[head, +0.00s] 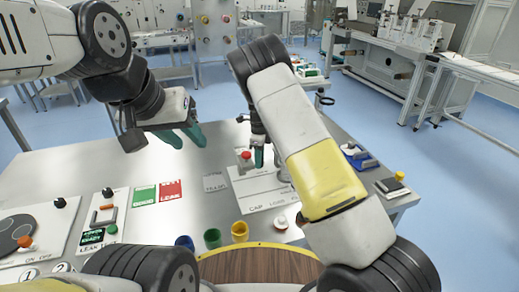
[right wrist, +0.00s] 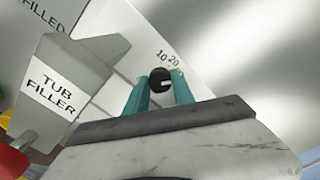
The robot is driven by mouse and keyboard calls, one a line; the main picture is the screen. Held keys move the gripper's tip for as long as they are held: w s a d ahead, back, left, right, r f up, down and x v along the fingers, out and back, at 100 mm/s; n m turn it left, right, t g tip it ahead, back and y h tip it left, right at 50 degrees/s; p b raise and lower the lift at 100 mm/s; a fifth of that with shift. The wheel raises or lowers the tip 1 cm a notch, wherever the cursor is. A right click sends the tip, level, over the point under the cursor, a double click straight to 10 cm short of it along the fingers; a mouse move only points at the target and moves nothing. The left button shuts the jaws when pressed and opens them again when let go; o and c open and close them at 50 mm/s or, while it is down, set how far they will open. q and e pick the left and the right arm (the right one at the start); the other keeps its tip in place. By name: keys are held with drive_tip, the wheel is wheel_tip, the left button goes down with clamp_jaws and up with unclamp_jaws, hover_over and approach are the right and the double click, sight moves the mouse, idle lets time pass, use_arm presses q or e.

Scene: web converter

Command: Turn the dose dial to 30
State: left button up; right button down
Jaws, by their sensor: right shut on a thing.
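The dose dial (right wrist: 160,80) is a small black knob with a pale mark on a white panel in the right wrist view. The numbers 10 and 20 show just above it; no 30 is visible there. My right gripper (right wrist: 163,88) is shut on the dial, with one teal finger on each side. In the head view my right gripper (head: 259,156) points down at the tub filler area, and the dial is hidden there. My left gripper (head: 186,136) is open and empty above the table.
A grey part labelled TUB FILLER (right wrist: 58,85) stands close left of my right gripper. The steel table (head: 140,170) holds a green and a red card (head: 171,191), a leak test board (head: 100,220) and coloured cups (head: 212,238). The table's middle is mostly clear.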

drive_tip(key=shift+a+m, duration=0.1)
drive_tip(key=shift+m, duration=0.3)
drive_tip(key=c, duration=1.1)
unclamp_jaws()
drive_tip(key=shift+o, duration=0.2)
drive_tip(key=shift+r, duration=0.1)
wheel_tip(320, 180, up, 8)
drive_tip(key=shift+f, duration=0.2)
